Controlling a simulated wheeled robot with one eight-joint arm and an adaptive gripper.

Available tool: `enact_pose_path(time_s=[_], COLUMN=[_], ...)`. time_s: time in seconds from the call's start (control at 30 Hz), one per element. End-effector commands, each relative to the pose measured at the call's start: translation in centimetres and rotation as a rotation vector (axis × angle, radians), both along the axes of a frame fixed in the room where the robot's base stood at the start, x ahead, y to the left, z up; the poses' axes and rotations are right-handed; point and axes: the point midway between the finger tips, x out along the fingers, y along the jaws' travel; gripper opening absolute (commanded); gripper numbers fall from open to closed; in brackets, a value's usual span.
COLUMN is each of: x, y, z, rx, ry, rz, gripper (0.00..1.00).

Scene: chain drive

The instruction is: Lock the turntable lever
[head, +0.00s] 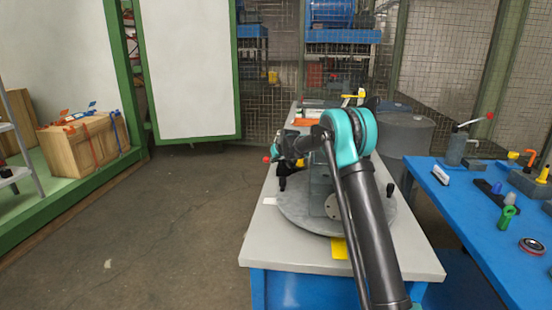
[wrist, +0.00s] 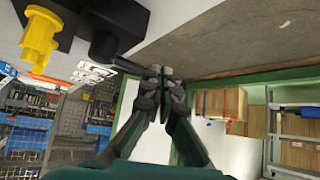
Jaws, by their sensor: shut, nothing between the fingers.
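The turntable (head: 297,210) is a round grey plate on the grey-topped table, with a grey upright block on it. Two small black knobs stand at its rim, on the left (head: 282,184) and right (head: 390,188). A red knob (head: 266,159) shows just left of my arm's end; I cannot tell whether it belongs to the turntable lever. In the wrist view my gripper (wrist: 162,88) has its fingertips together, with nothing visible between them. A black rod (wrist: 126,65) from a dark round part ends close to the fingertips; contact is unclear. My arm hides much of the turntable.
A yellow part (wrist: 38,40) sits on a black body in the wrist view. A blue bench (head: 480,220) with tools stands at the right. Wooden crates (head: 84,143) and a white panel (head: 190,70) are at the left. The floor left of the table is clear.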

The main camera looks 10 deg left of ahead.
Motion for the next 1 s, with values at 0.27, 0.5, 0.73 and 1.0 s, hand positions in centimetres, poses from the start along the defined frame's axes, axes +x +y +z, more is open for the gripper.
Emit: enact_pose_path(time_s=[0.27, 0.5, 0.73, 1.0], x=[3.0, 4.1, 4.1, 4.1], y=[1.7, 2.3, 2.3, 2.8], z=[-1.4, -1.6, -1.6, -1.6], rx=[0.001, 0.001, 0.001, -0.001], ry=[0.000, 0.001, 0.001, 0.000], rz=[0.001, 0.000, 0.000, -0.008], gripper=[0.00, 0.00, 0.00, 0.00])
